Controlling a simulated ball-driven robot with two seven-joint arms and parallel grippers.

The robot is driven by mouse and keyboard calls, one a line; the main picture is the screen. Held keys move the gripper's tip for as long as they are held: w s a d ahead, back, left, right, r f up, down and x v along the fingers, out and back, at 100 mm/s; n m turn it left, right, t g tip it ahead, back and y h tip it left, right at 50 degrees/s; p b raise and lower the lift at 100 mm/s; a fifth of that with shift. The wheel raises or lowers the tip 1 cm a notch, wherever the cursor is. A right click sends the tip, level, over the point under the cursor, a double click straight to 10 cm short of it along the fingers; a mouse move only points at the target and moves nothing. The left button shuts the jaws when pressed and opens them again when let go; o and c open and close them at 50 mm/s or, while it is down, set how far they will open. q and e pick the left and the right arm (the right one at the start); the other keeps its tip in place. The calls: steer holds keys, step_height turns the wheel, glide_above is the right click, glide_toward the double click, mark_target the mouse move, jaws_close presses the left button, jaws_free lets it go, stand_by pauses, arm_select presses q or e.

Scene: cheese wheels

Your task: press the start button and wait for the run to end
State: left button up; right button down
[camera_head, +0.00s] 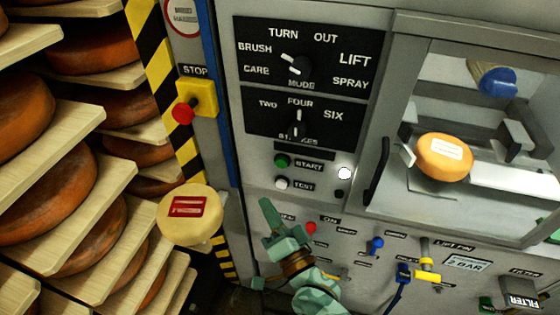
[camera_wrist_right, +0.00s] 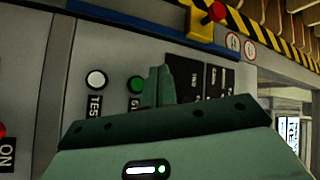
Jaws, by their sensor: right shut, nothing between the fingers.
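The green start button (camera_head: 282,161) sits on the grey machine panel, left of its START label, above the white test button (camera_head: 282,183). My right gripper (camera_head: 268,208) is below both buttons in the head view, shut and empty, its fingers pointing up toward the panel. In the right wrist view the shut fingers (camera_wrist_right: 157,86) stand just right of the start button (camera_wrist_right: 135,84) and partly cover its label. I cannot tell whether they touch the panel. A white lamp (camera_head: 344,173) right of the buttons looks lit. My left gripper is not in view.
Wooden shelves with cheese wheels (camera_head: 40,190) fill the left. A red stop button (camera_head: 183,112) on a yellow box and a cream disc with a red label (camera_head: 175,222) stand nearby. Behind the window at right is an orange cheese (camera_head: 432,168). The strokes dial (camera_head: 298,128) points to FOUR.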

mark_target(282, 163)
steer(key=shift+w, duration=0.1)
steer(key=w+d+b, duration=0.2)
steer(key=w+b, duration=0.1)
steer(key=w, duration=0.5)
steer(key=shift+w+d, duration=0.15)
steer(key=shift+d, duration=0.2)
stand_by(1.8)
steer(key=shift+w+d, duration=0.15)
steer(key=shift+w, duration=0.2)
